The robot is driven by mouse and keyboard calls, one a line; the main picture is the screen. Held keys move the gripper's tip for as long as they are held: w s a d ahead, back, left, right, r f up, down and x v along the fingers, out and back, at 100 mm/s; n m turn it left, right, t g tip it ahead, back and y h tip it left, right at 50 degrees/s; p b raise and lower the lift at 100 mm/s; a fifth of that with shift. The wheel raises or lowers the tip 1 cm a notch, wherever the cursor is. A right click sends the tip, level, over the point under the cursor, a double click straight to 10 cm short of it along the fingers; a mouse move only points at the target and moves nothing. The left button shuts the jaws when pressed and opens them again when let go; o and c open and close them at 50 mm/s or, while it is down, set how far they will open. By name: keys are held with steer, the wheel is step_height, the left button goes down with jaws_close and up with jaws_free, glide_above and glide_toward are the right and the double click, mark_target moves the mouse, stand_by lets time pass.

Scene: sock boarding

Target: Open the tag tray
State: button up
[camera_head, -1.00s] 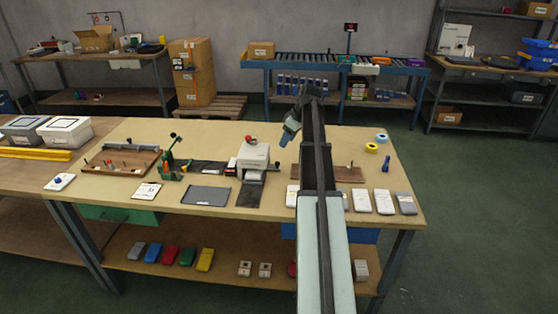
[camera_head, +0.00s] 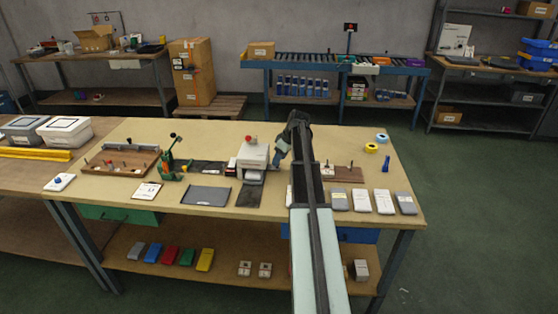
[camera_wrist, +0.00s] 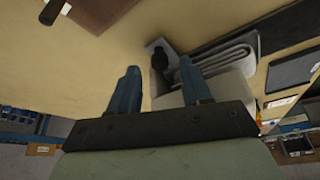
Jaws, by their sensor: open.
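I cannot tell for sure which thing is the tag tray. A green drawer front (camera_head: 120,215) sits under the left part of the table's front edge, closed or nearly so. A blue drawer front (camera_head: 357,235) sits under the right part, partly hidden by my arm. My gripper (camera_head: 280,155) is above the tabletop, just right of the white machine (camera_head: 254,155) with a red knob.
A wooden tray of small tools (camera_head: 120,160), a green hand press (camera_head: 172,165) and a dark flat panel (camera_head: 207,196) are on the left. Several white and grey packs (camera_head: 383,202) line the right front edge. Bare tabletop (camera_head: 215,130) lies behind the machine.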

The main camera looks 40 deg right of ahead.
steer(key=shift+w+a+f, duration=0.1)
steer(key=shift+w+f, duration=0.15)
steer(key=shift+f, duration=0.45)
jaws_close()
stand_by(0.3)
